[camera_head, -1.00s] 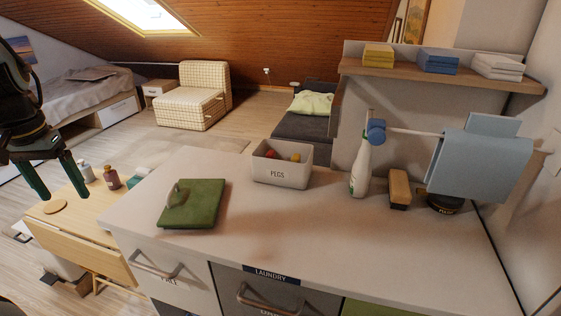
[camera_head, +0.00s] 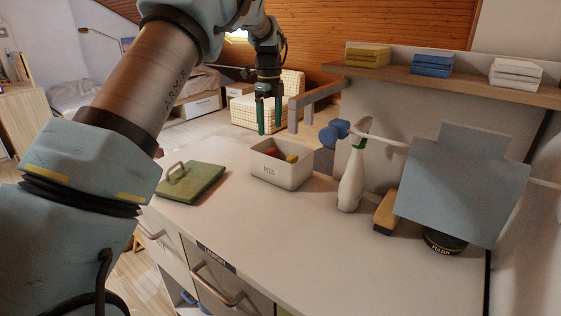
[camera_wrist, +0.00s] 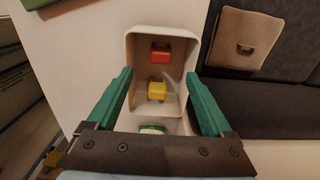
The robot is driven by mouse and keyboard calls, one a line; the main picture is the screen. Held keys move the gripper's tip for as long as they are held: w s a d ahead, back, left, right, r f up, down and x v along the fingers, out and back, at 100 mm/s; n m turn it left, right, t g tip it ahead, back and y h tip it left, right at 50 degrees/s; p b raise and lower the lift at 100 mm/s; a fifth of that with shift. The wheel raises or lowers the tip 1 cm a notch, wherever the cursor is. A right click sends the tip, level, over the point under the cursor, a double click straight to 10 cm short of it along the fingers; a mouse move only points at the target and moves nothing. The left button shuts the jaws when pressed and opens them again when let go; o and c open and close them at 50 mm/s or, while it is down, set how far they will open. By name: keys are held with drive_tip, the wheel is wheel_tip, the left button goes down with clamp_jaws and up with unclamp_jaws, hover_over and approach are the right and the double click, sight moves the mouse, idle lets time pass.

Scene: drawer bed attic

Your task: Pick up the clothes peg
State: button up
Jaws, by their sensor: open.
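A white box labelled PEGS (camera_head: 283,176) stands on the counter. A red peg (camera_head: 271,152) and a yellow peg (camera_head: 291,158) show inside it; the wrist view also shows the red peg (camera_wrist: 161,53) and the yellow peg (camera_wrist: 157,90). My gripper (camera_head: 269,128) is open and empty, pointing down above the box's back left part. In the wrist view its green fingers (camera_wrist: 159,74) lie on either side of the box opening. A small green and white thing (camera_wrist: 152,128) is partly hidden near my gripper's base; I cannot tell what it is.
A green lid (camera_head: 190,182) with a handle lies left of the box. A shelf (camera_head: 440,85) with folded cloths is above. The counter front is clear.

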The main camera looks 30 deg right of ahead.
sight(271, 149)
wheel_tip(271, 149, down, 5)
drive_tip(key=shift+r+p, duration=0.1)
drive_tip(key=shift+p, duration=0.5)
drive_tip(key=shift+f+p, duration=1.25)
drive_tip(key=shift+f, duration=1.4)
clamp_jaws()
